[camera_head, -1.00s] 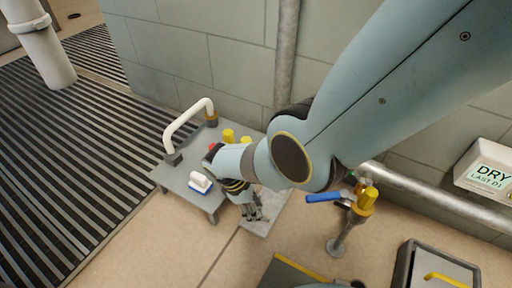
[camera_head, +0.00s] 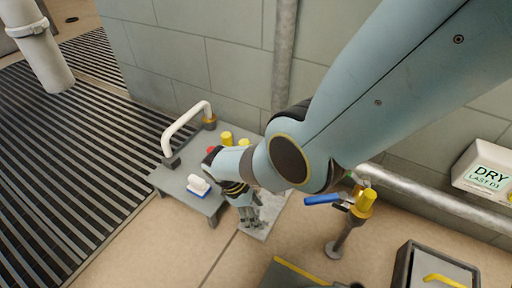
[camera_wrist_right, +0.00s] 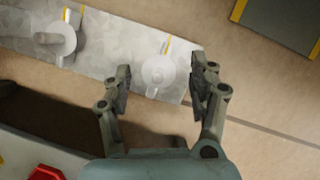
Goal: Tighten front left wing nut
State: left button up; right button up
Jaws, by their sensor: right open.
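My right gripper (camera_head: 251,218) reaches down over a pale metal plate (camera_head: 270,217) beside the grey bench. In the right wrist view, my right gripper (camera_wrist_right: 160,76) is open, its two fingers apart. A round pale wing nut (camera_wrist_right: 158,72) on the plate (camera_wrist_right: 110,58) shows between the fingertips, with a yellow mark beside it. I see no contact with it. A second wing nut (camera_wrist_right: 55,40) with a raised wing and a yellow mark sits further left on the plate. In the head view my gripper hides the nuts. My left gripper is not in view.
The grey bench (camera_head: 178,186) holds a white pipe handle (camera_head: 184,131), a blue-and-white brush (camera_head: 198,187) and yellow caps (camera_head: 227,138). A blue-handled valve (camera_head: 322,200) stands right. A grey open box (camera_head: 437,268) is at the lower right. Tiled floor between is clear.

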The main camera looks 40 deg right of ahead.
jog(key=shift+w+r, duration=0.15)
jog(key=v, duration=1.1)
jog(key=shift+r, duration=0.45)
